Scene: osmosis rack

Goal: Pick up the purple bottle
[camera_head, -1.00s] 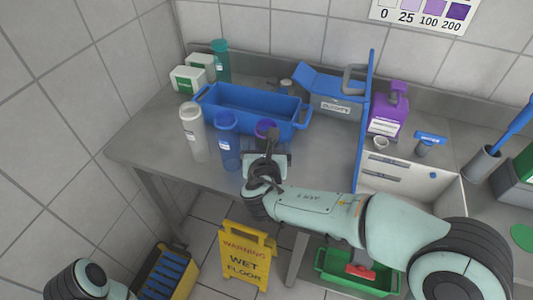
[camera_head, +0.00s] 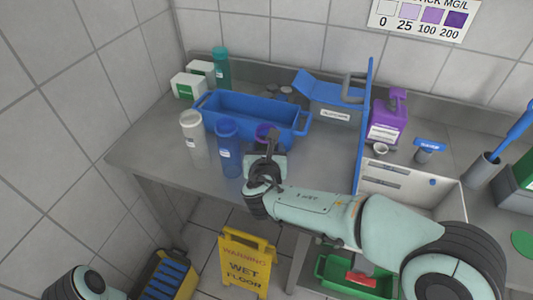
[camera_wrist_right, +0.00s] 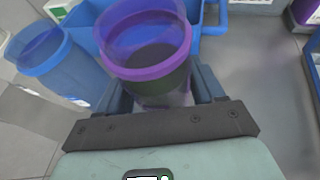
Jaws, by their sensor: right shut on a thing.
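The purple bottle (camera_wrist_right: 145,45) is a translucent, open-topped cylinder with a purple rim. It stands upright in the right wrist view, between the two fingers of my right gripper (camera_wrist_right: 158,100). The fingers are shut on its sides. In the head view only the top of the purple bottle (camera_head: 263,131) shows; my right gripper (camera_head: 267,146) hides its lower part, in front of the blue bin. I cannot tell whether its base touches the table. Part of my left arm shows at the bottom left of the head view, but its gripper is out of view.
A blue bottle (camera_head: 229,148) and a white bottle (camera_head: 194,136) stand just left of the purple one. A blue bin (camera_head: 245,123) is right behind it. A blue-edged divider (camera_head: 364,120) and a purple jug (camera_head: 388,120) are to the right. Bare table lies between.

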